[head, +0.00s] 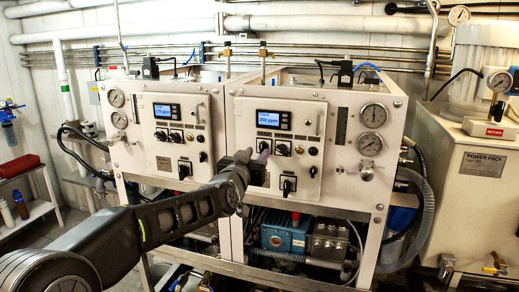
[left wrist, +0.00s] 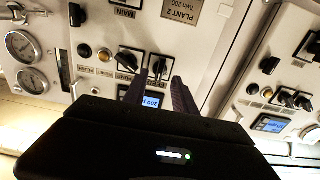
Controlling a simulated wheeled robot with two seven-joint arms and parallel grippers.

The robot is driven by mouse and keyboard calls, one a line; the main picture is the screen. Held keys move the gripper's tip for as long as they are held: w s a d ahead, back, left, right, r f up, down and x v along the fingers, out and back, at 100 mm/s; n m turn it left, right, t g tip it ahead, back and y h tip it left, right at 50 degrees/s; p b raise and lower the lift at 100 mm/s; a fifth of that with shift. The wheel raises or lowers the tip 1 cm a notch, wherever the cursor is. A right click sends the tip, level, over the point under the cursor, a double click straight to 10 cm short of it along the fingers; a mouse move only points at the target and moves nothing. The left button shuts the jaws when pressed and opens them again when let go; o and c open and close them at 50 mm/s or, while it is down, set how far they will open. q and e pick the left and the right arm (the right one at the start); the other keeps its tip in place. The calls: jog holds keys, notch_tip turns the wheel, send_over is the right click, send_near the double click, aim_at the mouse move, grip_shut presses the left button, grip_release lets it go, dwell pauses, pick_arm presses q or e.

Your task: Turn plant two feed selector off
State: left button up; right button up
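The plant two panel (head: 312,112) is the right one of two white panels; its "PLANT 2" label (left wrist: 183,10) shows upside down in the left wrist view. The feed selector (left wrist: 160,64) is a black knob marked "FEED", beside a similar black knob (left wrist: 130,60). In the head view my left gripper mostly hides the feed selector. My left gripper (head: 253,157) is open in front of the panel. In the left wrist view its two fingers (left wrist: 157,90) point at the feed selector, which shows between and beyond the tips. I cannot tell whether they touch it. My right gripper is not in view.
A blue-lit display (head: 273,120) sits above the knobs. The "MAIN" knob (head: 288,186) is lower on the panel. Two gauges (head: 372,116) are at its right. The similar left panel (head: 165,140) stands alongside. A blue pump (head: 284,235) sits below.

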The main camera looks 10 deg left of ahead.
aim_at(261, 149)
pick_arm(q)
jog(key=w, duration=0.3)
jog(key=shift+w+d+p, duration=0.1)
jog(key=shift+w+p, duration=0.05)
jog(key=shift+p, duration=0.2)
jog(key=shift+c, duration=0.4)
grip_shut()
